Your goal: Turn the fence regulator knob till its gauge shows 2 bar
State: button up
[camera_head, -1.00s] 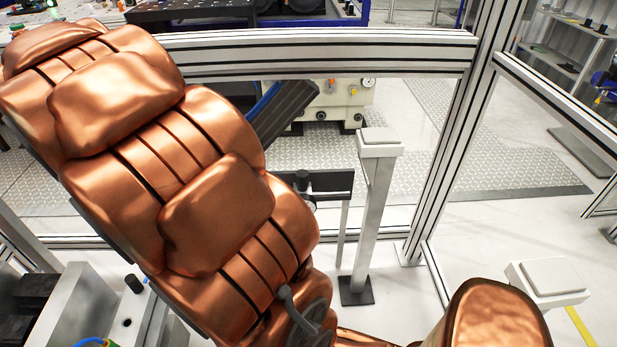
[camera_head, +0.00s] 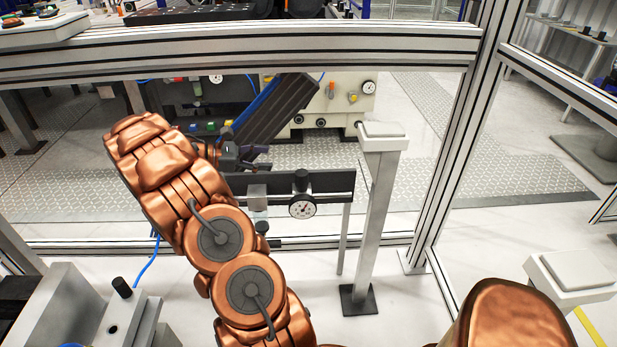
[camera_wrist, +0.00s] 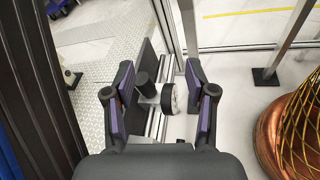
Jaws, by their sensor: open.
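The fence regulator sits on a dark bar on the fence, with a black knob (camera_head: 301,181) on top and a round white gauge (camera_head: 303,206) facing the head camera. My gripper (camera_head: 236,154) is left of the knob in the head view, partly hidden by my copper arm. In the wrist view my gripper (camera_wrist: 158,76) is open and empty. The knob (camera_wrist: 146,86) and the gauge (camera_wrist: 178,97), seen nearly edge-on, appear between its fingers; contact does not show.
Aluminium fence rails (camera_head: 330,48) run behind and above my arm. A grey post (camera_head: 376,220) stands right of the gauge. A machine (camera_head: 340,103) with another gauge is beyond the fence. A metal block (camera_head: 80,310) is at lower left.

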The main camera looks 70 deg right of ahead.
aim_at(301, 175)
jog(key=s+d+f+n+g+h+b, duration=0.2)
jog(key=d+f+n+b, duration=0.15)
jog(key=d+f, duration=1)
jog(key=shift+m, duration=0.25)
jog(key=shift+s+d+f, duration=0.25)
jog(key=shift+s+d, duration=0.3)
jog(key=shift+s, duration=0.35)
jog(key=shift+s+d+f, duration=0.3)
jog(key=shift+s+d, duration=0.3)
jog(key=shift+s, duration=0.35)
jog(key=shift+s+d+f, duration=0.25)
jog(key=shift+s+d, duration=0.3)
jog(key=shift+s, duration=0.35)
jog(key=shift+c, duration=0.2)
jog(key=c, duration=0.9)
